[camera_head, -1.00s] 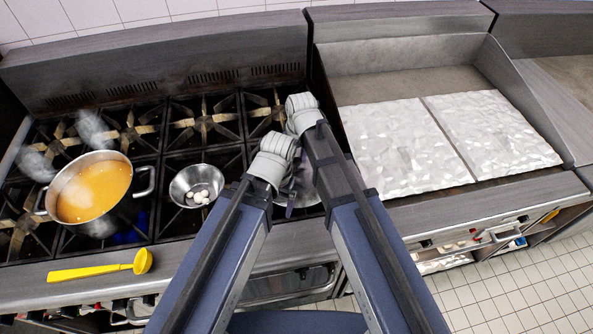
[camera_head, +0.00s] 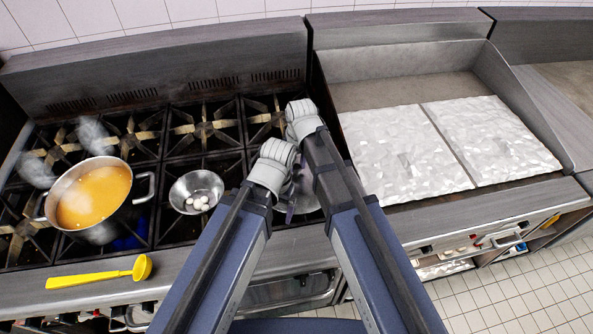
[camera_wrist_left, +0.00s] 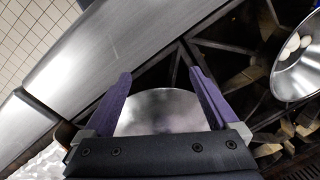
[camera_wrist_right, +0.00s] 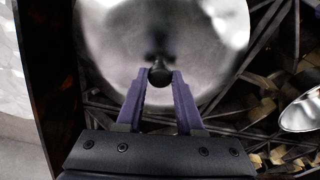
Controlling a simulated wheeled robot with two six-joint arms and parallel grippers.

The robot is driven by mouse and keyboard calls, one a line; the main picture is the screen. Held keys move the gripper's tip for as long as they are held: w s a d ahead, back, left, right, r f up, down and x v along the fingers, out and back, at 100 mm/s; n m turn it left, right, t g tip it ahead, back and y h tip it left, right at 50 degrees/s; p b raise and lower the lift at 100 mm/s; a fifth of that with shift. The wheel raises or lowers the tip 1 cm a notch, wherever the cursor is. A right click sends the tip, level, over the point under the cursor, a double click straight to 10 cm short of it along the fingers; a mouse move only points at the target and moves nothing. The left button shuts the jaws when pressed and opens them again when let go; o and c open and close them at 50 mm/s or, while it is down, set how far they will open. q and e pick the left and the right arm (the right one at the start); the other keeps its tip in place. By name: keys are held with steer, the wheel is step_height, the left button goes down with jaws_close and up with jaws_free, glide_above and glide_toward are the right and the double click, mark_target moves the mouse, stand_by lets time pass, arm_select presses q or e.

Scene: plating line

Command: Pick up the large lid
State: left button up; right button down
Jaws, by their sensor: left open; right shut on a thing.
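The large lid is a round, shiny metal disc with a dark knob. It fills the upper part of the right wrist view (camera_wrist_right: 205,40) and lies over the front right burner. In the head view, my arms hide most of it and only its edge (camera_head: 309,203) shows. My right gripper (camera_wrist_right: 160,78) is shut on the lid's dark knob. My left gripper (camera_wrist_left: 160,75) is open, with part of the lid (camera_wrist_left: 160,110) visible between its fingers. I cannot tell whether those fingers touch it.
A steaming pot of orange soup (camera_head: 93,195) stands on the left burners. A metal bowl with white pieces (camera_head: 196,190) is left of my arms. A yellow ladle (camera_head: 100,275) lies on the front edge. A flat griddle (camera_head: 400,150) is to the right.

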mark_target(297, 167)
arm_select(q)
steer(key=shift+r, duration=0.15)
arm_select(e)
steer(key=shift+r, duration=0.15)
arm_select(q)
step_height(297, 167, up, 10)
steer(key=p, duration=1)
arm_select(e)
step_height(297, 167, up, 10)
arm_select(q)
steer(key=shift+f, duration=0.2)
arm_select(e)
steer(key=shift+f, duration=0.2)
